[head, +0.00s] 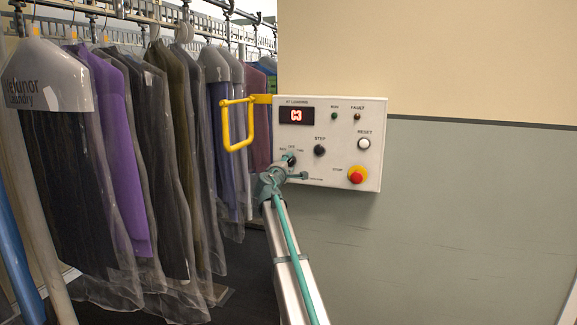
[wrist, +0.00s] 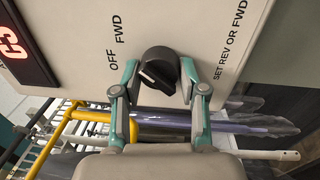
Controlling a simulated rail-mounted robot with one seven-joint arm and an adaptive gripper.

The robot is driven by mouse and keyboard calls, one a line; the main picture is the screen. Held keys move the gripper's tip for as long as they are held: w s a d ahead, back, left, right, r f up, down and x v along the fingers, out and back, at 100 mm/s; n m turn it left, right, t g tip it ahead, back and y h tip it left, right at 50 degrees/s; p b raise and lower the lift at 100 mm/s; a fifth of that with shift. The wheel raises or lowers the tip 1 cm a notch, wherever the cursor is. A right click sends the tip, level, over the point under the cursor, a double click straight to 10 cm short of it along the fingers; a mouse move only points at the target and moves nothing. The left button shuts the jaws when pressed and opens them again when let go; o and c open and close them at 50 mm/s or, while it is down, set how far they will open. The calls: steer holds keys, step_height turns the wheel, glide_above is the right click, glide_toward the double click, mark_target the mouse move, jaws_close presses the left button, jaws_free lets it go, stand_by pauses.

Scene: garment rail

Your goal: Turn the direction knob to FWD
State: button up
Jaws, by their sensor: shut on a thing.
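The direction knob (wrist: 160,70) is black and round with a raised grip bar, on the white control panel (head: 340,181). A pale mark shows on the bar's left part in the wrist view; I cannot tell for sure which label it points at. OFF and FWD are printed to the knob's upper left there, and SET REV OR FWD to its right. My gripper (wrist: 159,82) is shut on the knob, one teal finger on each side. In the head view my gripper (head: 284,168) covers part of the knob at the panel's lower left.
The panel also has a red display (head: 297,116), a black STEP knob (head: 319,150), a white RESET button (head: 364,144) and a red stop button (head: 357,175). A yellow bar loop (head: 250,124) juts out left of the panel. Bagged garments (head: 120,170) hang at the left.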

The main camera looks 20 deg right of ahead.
steer(key=o, duration=1.2)
steer(key=shift+c, duration=0.2)
steer(key=shift+s, duration=0.1)
steer(key=r+v, duration=0.1)
steer(key=v, duration=1)
steer(key=shift+s+a+f, duration=0.25)
steer(key=shift+a+f, duration=0.1)
steer(key=shift+f, duration=0.2)
